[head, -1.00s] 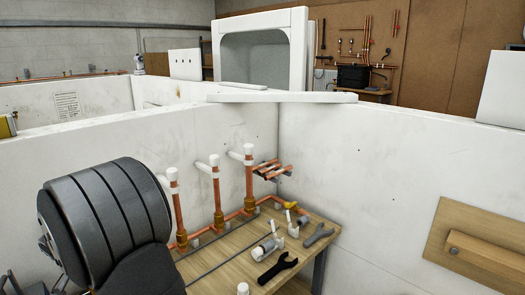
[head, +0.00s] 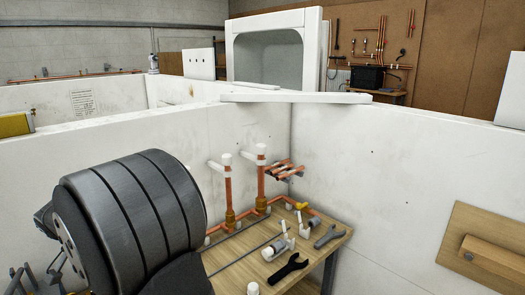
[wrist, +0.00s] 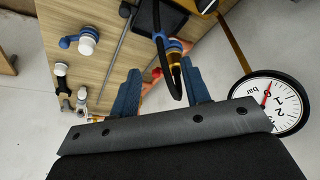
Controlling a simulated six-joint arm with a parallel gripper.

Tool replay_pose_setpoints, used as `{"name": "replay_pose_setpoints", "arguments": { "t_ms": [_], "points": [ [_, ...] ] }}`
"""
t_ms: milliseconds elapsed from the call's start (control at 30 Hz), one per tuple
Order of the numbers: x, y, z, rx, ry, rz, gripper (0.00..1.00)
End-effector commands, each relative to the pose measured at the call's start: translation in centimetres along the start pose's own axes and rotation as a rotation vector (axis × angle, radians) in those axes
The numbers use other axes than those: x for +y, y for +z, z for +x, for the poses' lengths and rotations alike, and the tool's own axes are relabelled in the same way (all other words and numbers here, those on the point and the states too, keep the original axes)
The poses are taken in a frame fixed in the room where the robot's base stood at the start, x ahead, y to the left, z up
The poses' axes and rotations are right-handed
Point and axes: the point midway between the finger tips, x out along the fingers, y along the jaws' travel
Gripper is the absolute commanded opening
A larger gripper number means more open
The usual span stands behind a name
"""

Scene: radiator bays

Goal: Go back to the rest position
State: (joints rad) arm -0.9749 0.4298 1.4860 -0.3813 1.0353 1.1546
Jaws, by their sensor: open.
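My gripper (wrist: 161,82) shows in the wrist view with its two blue fingers spread apart and nothing held between them. Beyond the fingers are a brass fitting (wrist: 177,77) and a black cable, apparently below the gripper. The head view shows my dark ribbed arm at the lower left; the gripper itself is not visible there.
A wooden bench (head: 231,258) carries copper pipes (head: 261,182), a dark wrench (head: 285,268) and a grey wrench (head: 328,236). White bay walls (head: 375,150) stand behind and right. A pressure gauge (wrist: 285,105) sits right of the fingers in the wrist view.

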Motion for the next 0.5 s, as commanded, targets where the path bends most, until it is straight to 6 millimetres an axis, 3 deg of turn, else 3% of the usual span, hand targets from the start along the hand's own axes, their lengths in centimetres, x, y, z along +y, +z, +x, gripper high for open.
{"name": "replay_pose_setpoints", "arguments": {
  "t_ms": [500],
  "points": [
    [0.1,0.1,10.6,-0.003,0.003,0.000,0.43]
  ]
}}
